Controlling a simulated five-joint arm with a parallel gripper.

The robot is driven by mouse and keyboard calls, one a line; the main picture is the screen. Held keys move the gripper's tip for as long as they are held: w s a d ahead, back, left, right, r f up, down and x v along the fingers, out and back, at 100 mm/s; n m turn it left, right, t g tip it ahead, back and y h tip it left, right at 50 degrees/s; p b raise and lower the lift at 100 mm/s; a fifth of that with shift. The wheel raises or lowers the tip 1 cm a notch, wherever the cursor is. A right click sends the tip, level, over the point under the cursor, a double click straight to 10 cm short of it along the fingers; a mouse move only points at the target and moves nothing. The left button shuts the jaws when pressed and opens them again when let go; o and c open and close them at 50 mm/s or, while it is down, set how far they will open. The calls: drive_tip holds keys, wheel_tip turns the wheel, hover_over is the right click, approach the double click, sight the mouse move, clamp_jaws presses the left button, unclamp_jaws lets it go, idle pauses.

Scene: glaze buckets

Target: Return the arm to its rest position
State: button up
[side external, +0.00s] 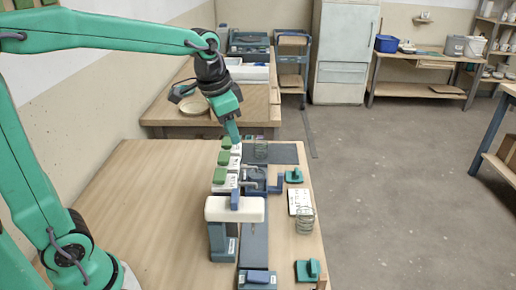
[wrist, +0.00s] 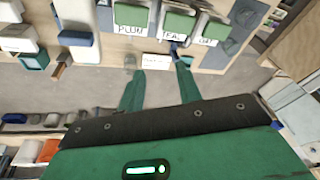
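My gripper (side external: 234,138) is above the far end of the wooden table, close to a row of white containers with green lids (side external: 220,175). In the wrist view my gripper (wrist: 160,68) has its two green fingers apart, with nothing visible held between them. The containers show at the top of that view, with labels such as PLUM (wrist: 131,16) and TEAL (wrist: 178,25); a third label (wrist: 214,31) is partly unclear. My arm reaches out from the left, high over the table. In the side view the fingers overlap, and contact with the containers cannot be judged.
A white-topped stand (side external: 221,209) is on the near table. A blue-grey device (side external: 257,179), a wire coil (side external: 304,222), a white card (side external: 299,200) and teal pieces (side external: 307,270) line the right side. The table's left part is clear. Another table (side external: 175,118) stands behind.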

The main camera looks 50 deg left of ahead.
drive_tip(key=s+f+n+t, duration=0.2)
drive_tip(key=s+n, duration=0.2)
drive_tip(key=s, duration=1.2)
drive_tip(key=shift+a+t, duration=0.2)
drive_tip(key=shift+t, duration=0.1)
